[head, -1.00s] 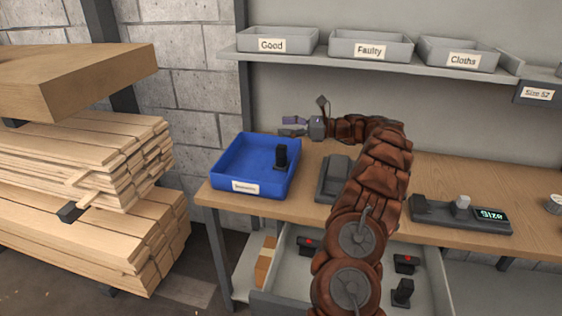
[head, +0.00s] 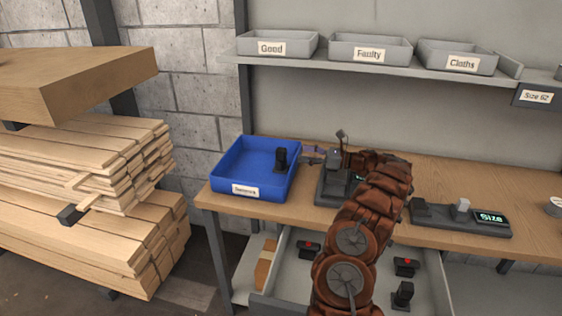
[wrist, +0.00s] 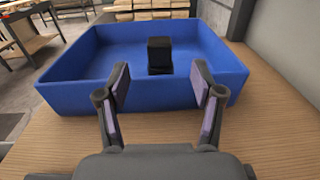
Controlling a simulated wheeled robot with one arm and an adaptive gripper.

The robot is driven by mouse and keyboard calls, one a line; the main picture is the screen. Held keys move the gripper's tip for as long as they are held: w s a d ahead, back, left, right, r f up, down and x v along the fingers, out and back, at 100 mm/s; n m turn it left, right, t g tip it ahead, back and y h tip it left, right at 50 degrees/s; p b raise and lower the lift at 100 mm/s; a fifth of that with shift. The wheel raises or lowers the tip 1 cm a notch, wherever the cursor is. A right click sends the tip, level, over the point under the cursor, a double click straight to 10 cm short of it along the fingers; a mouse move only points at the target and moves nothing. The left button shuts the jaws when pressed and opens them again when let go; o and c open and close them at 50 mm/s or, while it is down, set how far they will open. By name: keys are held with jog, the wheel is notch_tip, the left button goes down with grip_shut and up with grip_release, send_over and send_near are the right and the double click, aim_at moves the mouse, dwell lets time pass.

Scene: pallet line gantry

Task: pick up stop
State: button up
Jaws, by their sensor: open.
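A small black stop (head: 281,158) stands upright in the blue tray (head: 245,192), near its right side. In the wrist view the stop (wrist: 159,56) shows beyond and between my fingers, close to the near wall of the blue tray (wrist: 150,95). My gripper (head: 313,155) is just right of the tray in the head view, pointing left at it. In the wrist view my gripper (wrist: 161,85) is open and empty, its purple-padded fingers apart at the tray's near wall. The stop is apart from both fingers. The label on the tray is too small to read.
A dark device (head: 330,190) sits on the bench beneath my wrist; a gauge with a lit display (head: 490,217) is further right. The open drawer (head: 285,270) below holds several black parts, some red-marked. Shelf bins (head: 370,50) hang above. Timber stacks (head: 80,170) stand left.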

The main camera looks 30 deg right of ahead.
aim_at(286, 150)
jog(key=shift+p+x, duration=0.55)
jog(key=shift+x, duration=3.05)
jog(key=shift+s+r, duration=0.1)
grip_shut()
